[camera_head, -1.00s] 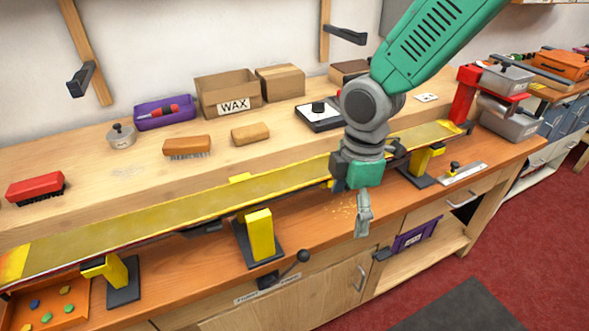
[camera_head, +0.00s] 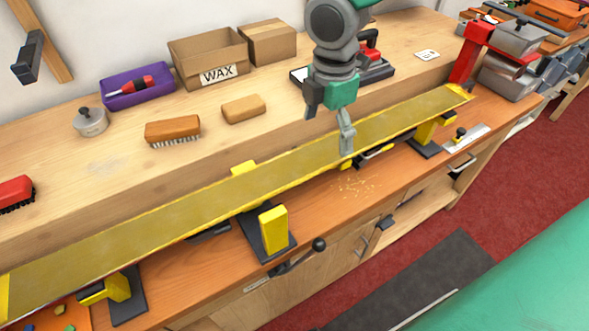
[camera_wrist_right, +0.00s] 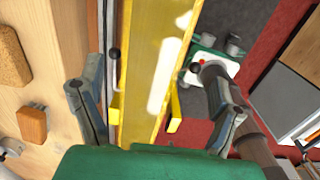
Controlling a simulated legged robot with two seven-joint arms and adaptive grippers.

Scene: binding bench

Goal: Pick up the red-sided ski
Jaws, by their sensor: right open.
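A long ski (camera_head: 215,200) lies with its yellow base up across the yellow-and-black vise supports (camera_head: 273,230), running from lower left to upper right. Its side colour is hard to make out. My right gripper (camera_head: 328,132) is over the right half of the ski, open, with one finger showing on the near side. In the right wrist view the ski (camera_wrist_right: 150,65) runs between the two spread fingers, with a gap on each side. My left gripper is not in view.
The raised back shelf holds a WAX box (camera_head: 207,62), a purple tray (camera_head: 138,88), a brown brush (camera_head: 172,130) and a tan block (camera_head: 243,110). A red stand (camera_head: 471,55) is near the ski's right end. Shavings (camera_head: 355,186) lie on the bench.

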